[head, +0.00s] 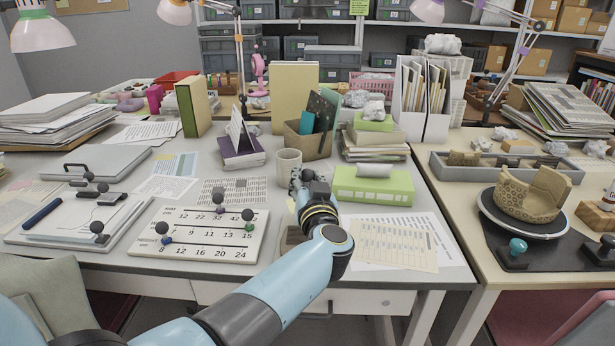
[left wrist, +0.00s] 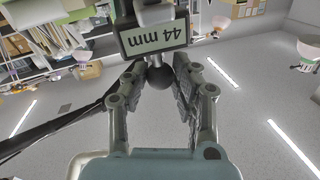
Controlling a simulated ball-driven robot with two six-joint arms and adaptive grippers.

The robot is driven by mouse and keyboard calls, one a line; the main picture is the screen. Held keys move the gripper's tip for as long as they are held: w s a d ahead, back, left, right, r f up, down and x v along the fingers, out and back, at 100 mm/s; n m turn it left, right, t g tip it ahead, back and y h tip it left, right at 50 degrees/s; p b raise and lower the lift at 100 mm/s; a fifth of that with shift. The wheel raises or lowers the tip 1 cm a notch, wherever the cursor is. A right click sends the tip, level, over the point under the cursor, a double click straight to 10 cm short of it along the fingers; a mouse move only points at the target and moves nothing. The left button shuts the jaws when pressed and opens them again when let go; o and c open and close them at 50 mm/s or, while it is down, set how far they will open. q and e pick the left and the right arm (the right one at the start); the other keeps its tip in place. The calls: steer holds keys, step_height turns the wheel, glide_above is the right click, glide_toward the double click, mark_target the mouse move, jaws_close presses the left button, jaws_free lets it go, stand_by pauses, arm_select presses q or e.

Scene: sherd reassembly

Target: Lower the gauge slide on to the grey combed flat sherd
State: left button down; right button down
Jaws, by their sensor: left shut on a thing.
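My left gripper (left wrist: 157,72) is shut on the black ball knob of the gauge slide; its plate (left wrist: 153,37) reads 44 mm in the left wrist view. In the head view my left arm reaches in from the lower left, and its gripper (head: 302,180) is beyond the wrist, beside the beige mug. The slide is hard to make out there. A brownish round thing (head: 289,237) lies on the table partly behind my arm. I cannot pick out the grey combed flat sherd for sure in either view. My right gripper is not in view.
A white number board (head: 205,236) with ball-knobbed pegs lies left of my arm. The beige mug (head: 288,165) and a green box (head: 373,187) stand close to the gripper. Printed sheets (head: 395,243) lie to its right. A partly rebuilt bowl (head: 530,197) stands on the right table.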

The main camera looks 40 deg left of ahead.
arm_select(q)
step_height(320, 180, down, 4)
steer(key=shift+r+b, duration=0.1)
steer(key=shift+b, duration=0.6)
steer(key=c, duration=1)
jaws_free()
steer(key=shift+r, duration=0.15)
step_height(320, 180, up, 10)
steer(key=shift+f, duration=0.1)
